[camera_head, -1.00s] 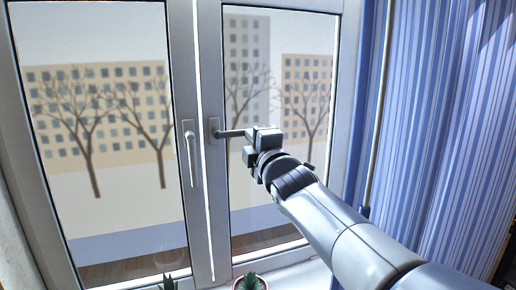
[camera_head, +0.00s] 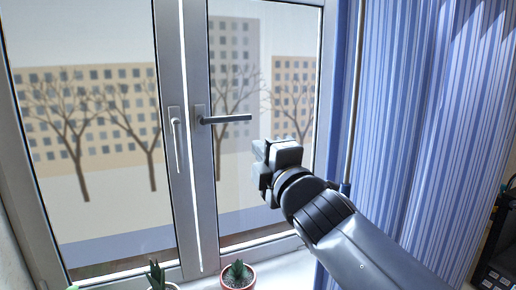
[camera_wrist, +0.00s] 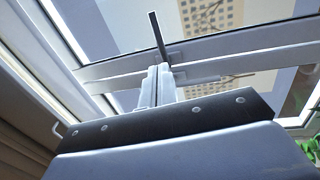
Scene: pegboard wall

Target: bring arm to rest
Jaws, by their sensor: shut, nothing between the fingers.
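My gripper (camera_head: 262,172) is in front of the right window pane, below and to the right of the dark window handle (camera_head: 227,119). The handle sticks out horizontally to the right from the middle frame. A gap shows between the handle and my gripper in the head view. In the wrist view the fingers (camera_wrist: 157,72) are together and empty. The handle (camera_wrist: 157,32) shows just beyond them there, overlapping their tips in the picture.
A second, pale handle (camera_head: 176,140) hangs vertically on the left sash. Potted plants (camera_head: 237,275) (camera_head: 156,280) stand on the sill below. A blue striped curtain (camera_head: 425,110) hangs close to the right of my arm. Dark shelving (camera_head: 496,250) is at the far right.

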